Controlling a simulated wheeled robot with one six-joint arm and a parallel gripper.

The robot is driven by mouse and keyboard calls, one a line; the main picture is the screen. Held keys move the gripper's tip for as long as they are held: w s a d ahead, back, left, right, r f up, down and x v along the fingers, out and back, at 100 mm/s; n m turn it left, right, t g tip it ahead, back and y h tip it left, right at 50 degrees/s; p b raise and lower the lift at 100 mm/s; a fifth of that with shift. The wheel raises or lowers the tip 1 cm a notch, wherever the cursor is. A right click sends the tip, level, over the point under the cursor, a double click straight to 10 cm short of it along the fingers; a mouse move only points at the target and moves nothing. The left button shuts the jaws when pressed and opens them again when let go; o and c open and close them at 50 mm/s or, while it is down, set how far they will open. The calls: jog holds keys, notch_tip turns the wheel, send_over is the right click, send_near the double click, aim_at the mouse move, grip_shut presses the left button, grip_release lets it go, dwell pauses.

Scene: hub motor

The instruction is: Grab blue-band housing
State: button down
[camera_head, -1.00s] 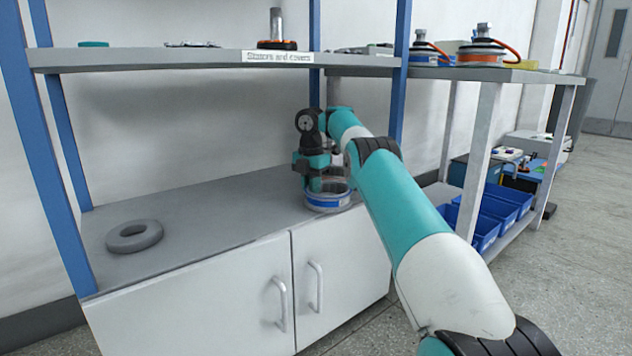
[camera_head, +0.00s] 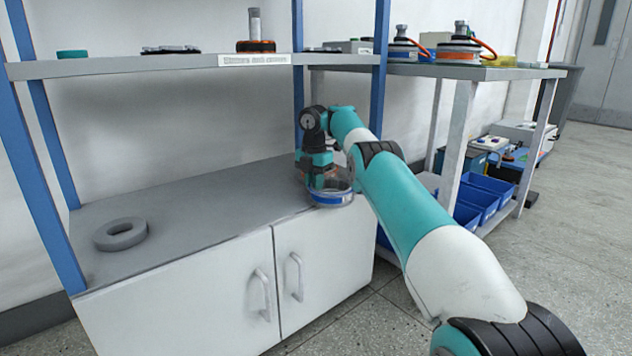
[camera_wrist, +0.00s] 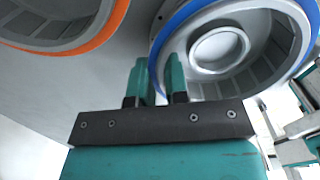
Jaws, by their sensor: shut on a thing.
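The blue-band housing (camera_head: 330,198) is a round grey metal shell with a blue band, at the right front edge of the cabinet top in the head view. In the wrist view the same housing (camera_wrist: 258,60) fills the upper right, with its hollow inside and round hub showing. My gripper (camera_wrist: 157,72) is shut on its rim wall, one teal finger on each side. In the head view my gripper (camera_head: 322,182) partly covers the housing. I cannot tell whether its underside is clear of the cabinet top.
An orange-band housing (camera_wrist: 75,44) is close by on the left in the wrist view. A grey ring (camera_head: 120,234) lies on the left of the cabinet top (camera_head: 190,215). A labelled shelf (camera_head: 180,66) runs above my gripper. Blue bins (camera_head: 487,190) stand at the right.

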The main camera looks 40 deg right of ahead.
jog(key=c, duration=1.1)
grip_release()
jog(key=shift+w+a, duration=0.1)
jog(key=shift+a, duration=0.05)
jog(key=shift+o, duration=0.2)
jog(key=shift+r, duration=0.1)
notch_tip(320, 180, up, 7)
jog(key=p, duration=0.5)
jog(key=shift+r, duration=0.1)
